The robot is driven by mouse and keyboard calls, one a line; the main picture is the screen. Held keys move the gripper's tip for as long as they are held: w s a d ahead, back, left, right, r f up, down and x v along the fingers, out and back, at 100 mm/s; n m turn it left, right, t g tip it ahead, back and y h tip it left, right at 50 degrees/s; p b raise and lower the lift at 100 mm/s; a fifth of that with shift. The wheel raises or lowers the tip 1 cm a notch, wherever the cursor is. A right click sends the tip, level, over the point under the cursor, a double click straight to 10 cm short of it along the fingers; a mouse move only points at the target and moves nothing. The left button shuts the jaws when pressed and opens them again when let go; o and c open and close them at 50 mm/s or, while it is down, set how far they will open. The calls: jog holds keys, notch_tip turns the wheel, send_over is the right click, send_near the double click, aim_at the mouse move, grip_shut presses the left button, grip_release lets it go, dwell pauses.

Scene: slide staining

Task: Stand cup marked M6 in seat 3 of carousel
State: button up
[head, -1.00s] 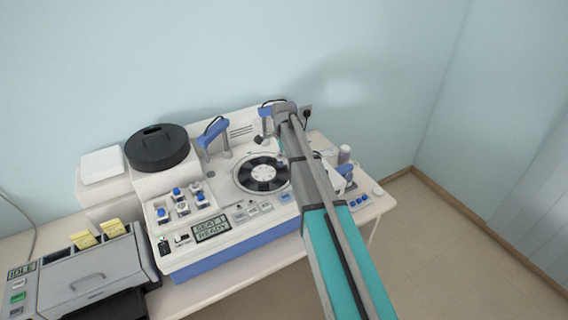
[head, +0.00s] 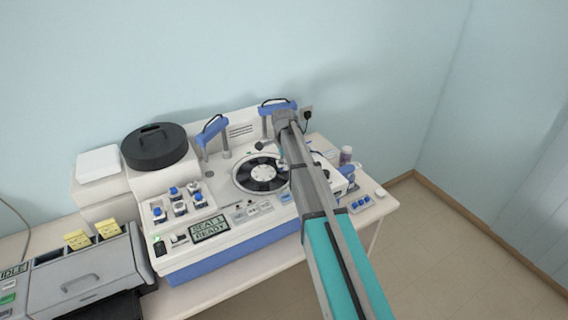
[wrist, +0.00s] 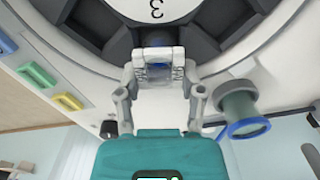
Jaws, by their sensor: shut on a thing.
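My gripper (wrist: 157,72) is shut on a small clear, bluish cup (wrist: 158,56) in the wrist view. Its mark cannot be read. The cup is at the rim of the carousel (wrist: 110,48), in line with the seat labelled 3 (wrist: 157,8). The fingers hide part of it, and I cannot tell whether it touches the seat floor. In the head view the dark carousel with its pale hub (head: 262,173) sits in the white machine, and my arm hides the gripper and cup.
Several blue-capped cups (head: 179,204) stand on the machine's left. The display (head: 210,229) reads SEAT 1 READY. Blue dispenser arms (head: 213,128) rise behind the carousel. A grey nozzle with a blue ring (wrist: 240,112) is close to the gripper's right in the wrist view. A black lid (head: 155,146) is at back left.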

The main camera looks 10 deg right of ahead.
jog(key=shift+f+b, duration=0.5)
jog(key=o, duration=0.9)
jog(key=shift+o, duration=0.2)
jog(key=shift+r, duration=0.25)
notch_tip(320, 180, up, 12)
jog(key=p, duration=1.3)
jog(key=shift+r, duration=0.25)
